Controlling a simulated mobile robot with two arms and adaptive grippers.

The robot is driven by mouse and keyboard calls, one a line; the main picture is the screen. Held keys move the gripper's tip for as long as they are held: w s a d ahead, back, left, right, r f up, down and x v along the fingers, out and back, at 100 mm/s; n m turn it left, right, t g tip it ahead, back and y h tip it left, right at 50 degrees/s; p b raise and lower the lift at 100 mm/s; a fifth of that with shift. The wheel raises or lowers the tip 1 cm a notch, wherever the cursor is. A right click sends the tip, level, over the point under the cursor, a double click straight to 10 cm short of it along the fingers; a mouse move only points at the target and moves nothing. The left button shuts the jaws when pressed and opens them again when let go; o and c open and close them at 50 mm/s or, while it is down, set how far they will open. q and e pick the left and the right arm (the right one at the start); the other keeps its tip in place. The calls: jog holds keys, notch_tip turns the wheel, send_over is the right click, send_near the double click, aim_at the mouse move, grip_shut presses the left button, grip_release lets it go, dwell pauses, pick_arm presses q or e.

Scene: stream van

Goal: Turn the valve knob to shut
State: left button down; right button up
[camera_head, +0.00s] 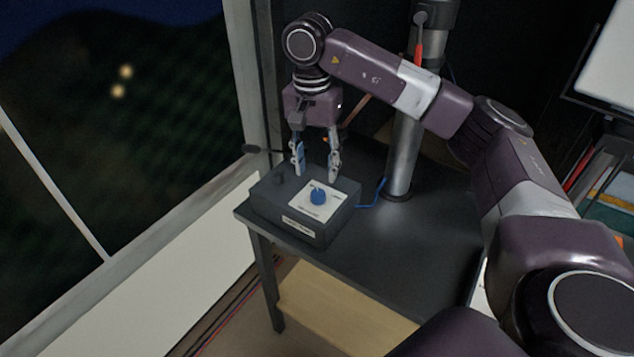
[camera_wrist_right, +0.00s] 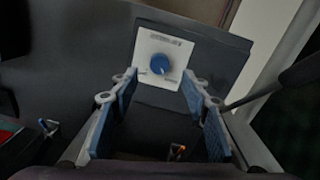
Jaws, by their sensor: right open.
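The valve knob (camera_head: 318,196) is a small blue dial on a white plate (camera_head: 300,203), on top of a dark grey box (camera_head: 279,218). The box stands at the left corner of a dark table. My right gripper (camera_head: 317,172) points down just behind the knob, with its fingers apart and nothing between them. In the right wrist view the knob (camera_wrist_right: 160,64) lies beyond the open fingertips (camera_wrist_right: 154,82), close to midway between them and apart from both. The knob's exact pointer direction is too small to read. My left gripper is not in view.
The dark table (camera_head: 400,250) has bare room right of the box. A metal post (camera_head: 403,155) rises behind it, and a blue cable (camera_head: 372,196) runs from the box. A window (camera_head: 100,130) is at the left, and a screen (camera_head: 607,65) stands at the upper right.

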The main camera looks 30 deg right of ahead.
jog(key=shift+r, duration=2.65)
jog(key=shift+a+f, duration=0.1)
